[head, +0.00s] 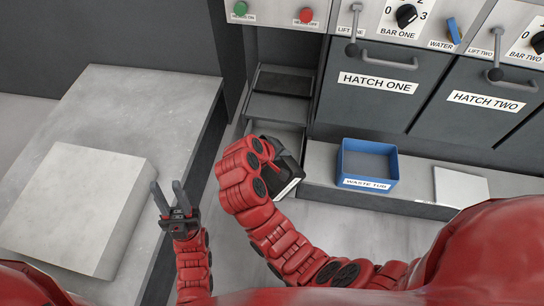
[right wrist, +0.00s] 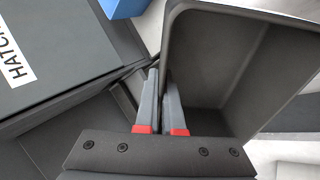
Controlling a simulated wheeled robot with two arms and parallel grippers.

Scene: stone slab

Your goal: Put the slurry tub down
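The slurry tub (head: 287,172) is a dark grey open box with a pale label too hidden to read; it shows in the head view beside my right forearm. In the right wrist view its dark inside (right wrist: 225,65) fills the upper right. My right gripper (right wrist: 162,85) is shut on the tub's wall, with its fingers either side of it. In the head view my right arm hides that gripper and part of the tub. My left gripper (head: 166,188) is open and empty, with fingers spread, near the right edge of the pale slab.
A blue waste tub (head: 347,183) stands on the low ledge (head: 320,160) below HATCH ONE (head: 378,84), with a white plate (head: 460,186) to its right. A dark stepped recess (head: 275,105) lies left of the hatches. A stone slab (head: 75,205) rests on the left table (head: 150,115).

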